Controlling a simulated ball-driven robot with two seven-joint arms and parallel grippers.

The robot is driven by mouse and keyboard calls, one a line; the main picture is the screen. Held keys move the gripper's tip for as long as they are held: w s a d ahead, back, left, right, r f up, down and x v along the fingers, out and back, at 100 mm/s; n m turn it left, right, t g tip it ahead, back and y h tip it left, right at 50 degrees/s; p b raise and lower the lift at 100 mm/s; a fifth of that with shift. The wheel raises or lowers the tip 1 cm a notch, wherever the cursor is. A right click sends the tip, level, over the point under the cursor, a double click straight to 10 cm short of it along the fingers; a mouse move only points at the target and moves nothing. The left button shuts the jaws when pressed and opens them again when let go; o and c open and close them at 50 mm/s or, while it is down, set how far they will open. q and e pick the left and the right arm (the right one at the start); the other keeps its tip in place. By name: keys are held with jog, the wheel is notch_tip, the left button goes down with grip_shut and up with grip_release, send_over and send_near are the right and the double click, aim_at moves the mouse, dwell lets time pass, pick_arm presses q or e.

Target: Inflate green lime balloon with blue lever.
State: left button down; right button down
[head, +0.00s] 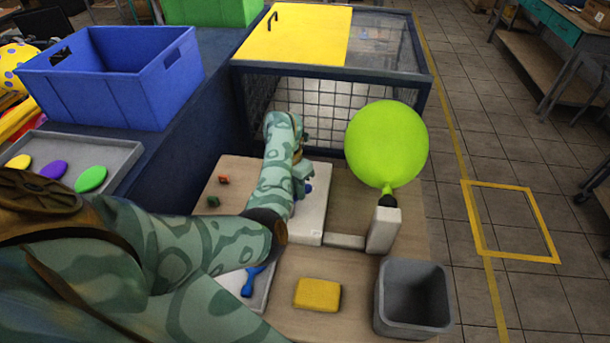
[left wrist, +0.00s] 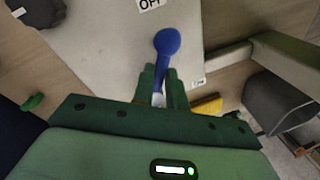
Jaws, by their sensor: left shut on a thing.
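The lime green balloon (head: 387,144) is round and inflated. It sits upright on the black nozzle (head: 387,201) of a white post (head: 383,230). The blue lever (left wrist: 167,45) stands on a white pump box (left wrist: 110,50), below an "OFF" label. My left gripper (left wrist: 163,85) is shut on the lever's shaft. In the head view, my left gripper (head: 302,180) is over the white box and partly hides the lever (head: 308,187). My right gripper does not show.
A grey bin (head: 412,298) and a yellow block (head: 317,294) are on the wooden table. A grey tray (head: 112,150) holds flat balloons. A blue crate (head: 115,85) stands at left. A mesh cage with a yellow lid (head: 295,35) is behind the balloon.

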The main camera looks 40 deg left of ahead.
pick_arm(q)
jog(key=m+p, duration=0.1)
jog(key=d+m, duration=0.1)
jog(key=m, duration=0.1)
jog(key=shift+d+r+g+p, duration=0.1)
jog(key=shift+r+g+p, duration=0.1)
jog(key=shift+g+p, duration=0.15)
jog(key=m, duration=0.1)
jog(key=d+m+p, duration=0.1)
jog(key=m+p, duration=0.1)
jog(key=shift+s+d+m, duration=0.15)
jog(key=shift+s+m, duration=0.1)
jog(key=shift+m, duration=0.05)
jog(key=m+p, duration=0.1)
jog(key=d+m+g+p, duration=0.1)
jog(key=m, duration=0.1)
jog(key=shift+s+y, duration=0.35)
jog(key=shift+y, duration=0.05)
jog(key=shift+s+d+f+m+p, duration=0.1)
jog(key=shift+s+m+p, duration=0.1)
jog(key=shift+m+p, duration=0.4)
jog(key=shift+s+d+f+m+p, duration=0.15)
jog(key=shift+m+p, duration=0.2)
jog(key=shift+m, duration=0.35)
jog(key=c, duration=1.4)
grip_release()
jog(key=shift+r, duration=0.1)
